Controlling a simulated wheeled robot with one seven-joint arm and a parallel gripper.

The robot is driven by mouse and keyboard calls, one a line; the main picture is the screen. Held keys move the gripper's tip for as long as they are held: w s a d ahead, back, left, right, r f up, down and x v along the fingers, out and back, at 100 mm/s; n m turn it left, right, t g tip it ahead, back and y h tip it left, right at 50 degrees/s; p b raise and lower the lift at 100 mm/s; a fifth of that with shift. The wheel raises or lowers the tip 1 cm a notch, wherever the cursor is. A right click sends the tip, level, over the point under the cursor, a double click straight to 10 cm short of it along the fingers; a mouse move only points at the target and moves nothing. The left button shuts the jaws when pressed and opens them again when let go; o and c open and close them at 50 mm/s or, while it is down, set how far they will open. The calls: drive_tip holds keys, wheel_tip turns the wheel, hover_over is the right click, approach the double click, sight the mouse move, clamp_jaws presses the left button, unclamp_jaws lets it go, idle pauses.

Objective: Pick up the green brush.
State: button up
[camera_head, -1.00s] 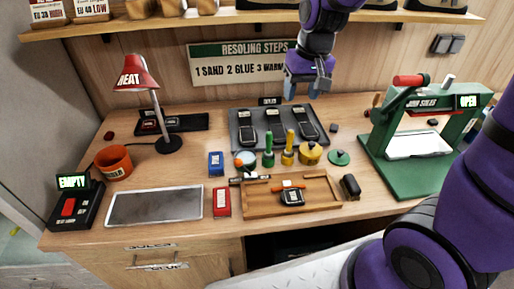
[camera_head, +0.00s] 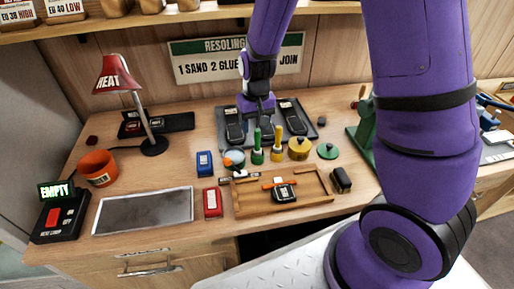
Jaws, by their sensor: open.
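The green brush (camera_head: 257,148) stands upright on the workbench, in the middle of the camera view, in a short green base. A yellow brush (camera_head: 277,146) of the same kind stands just to its right. My gripper (camera_head: 256,112) is open and empty. It points down behind and above the green brush, over the dark mat with the shoe soles. Its fingertips look small and partly merge with the dark soles, so the exact gap to the brush is hard to tell.
A yellow pot (camera_head: 299,149) and a green lid (camera_head: 327,151) stand to the right. A blue box (camera_head: 204,164) and a round pot (camera_head: 233,160) are to the left. A wooden tray (camera_head: 310,204) lies in front. A red lamp (camera_head: 112,75) stands at the left.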

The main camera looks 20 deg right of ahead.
sight(258, 130)
drive_tip(key=f, duration=0.4)
drive_tip(key=shift+s+d, duration=0.2)
drive_tip(key=shift+d, duration=0.15)
drive_tip(key=shift+f, duration=0.7)
clamp_jaws()
